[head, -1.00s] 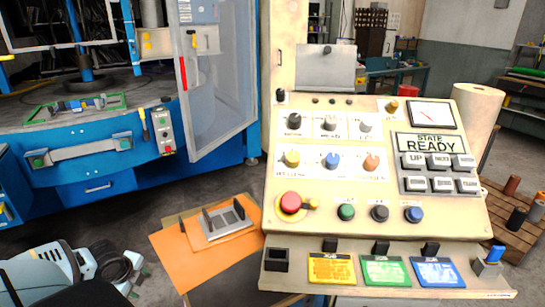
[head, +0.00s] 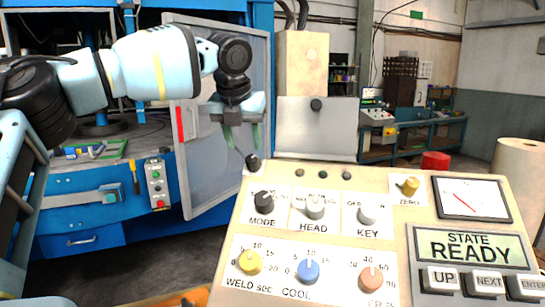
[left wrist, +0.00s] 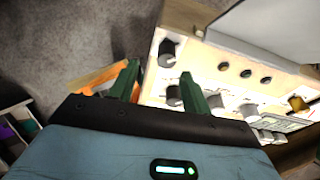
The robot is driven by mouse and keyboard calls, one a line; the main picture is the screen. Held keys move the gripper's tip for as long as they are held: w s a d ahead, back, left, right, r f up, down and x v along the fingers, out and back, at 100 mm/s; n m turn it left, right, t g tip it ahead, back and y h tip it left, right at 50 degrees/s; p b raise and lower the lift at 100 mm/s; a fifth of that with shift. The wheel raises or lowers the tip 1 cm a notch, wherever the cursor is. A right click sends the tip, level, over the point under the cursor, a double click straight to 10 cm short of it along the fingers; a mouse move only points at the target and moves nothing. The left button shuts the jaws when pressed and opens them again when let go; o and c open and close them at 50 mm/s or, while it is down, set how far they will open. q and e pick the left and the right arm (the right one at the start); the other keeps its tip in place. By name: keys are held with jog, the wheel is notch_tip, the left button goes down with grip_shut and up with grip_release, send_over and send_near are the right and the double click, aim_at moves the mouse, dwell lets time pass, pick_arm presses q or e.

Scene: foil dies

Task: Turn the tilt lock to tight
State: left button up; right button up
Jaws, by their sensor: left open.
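A black knob (head: 253,163) stands at the top left corner of the cream control panel (head: 225,225). No label on it can be read, so I cannot be sure it is the tilt lock. My left gripper (head: 242,147) points down just above and left of this knob, its two green fingers apart and empty. In the left wrist view the knob (left wrist: 167,54) shows just beyond the gap between the fingertips (left wrist: 160,69). No contact shows. Another black knob (head: 316,104) is on the grey plate (head: 300,135) behind the panel. My right gripper is out of view.
The MODE knob (head: 264,199), HEAD knob (head: 315,206) and KEY switch (head: 367,214) are close below the corner knob. The blue machine's open clear door (head: 200,190) stands behind my left gripper. A READY display (head: 472,249) is at right.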

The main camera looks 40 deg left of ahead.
aim_at(251, 158)
pick_arm(q)
jog(key=x, duration=0.4)
jog(key=shift+w+d+f, duration=0.25)
jog(key=shift+d, duration=0.15)
jog(key=shift+x, duration=0.95)
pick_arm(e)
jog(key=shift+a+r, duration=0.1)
pick_arm(q)
jog(key=c, duration=1)
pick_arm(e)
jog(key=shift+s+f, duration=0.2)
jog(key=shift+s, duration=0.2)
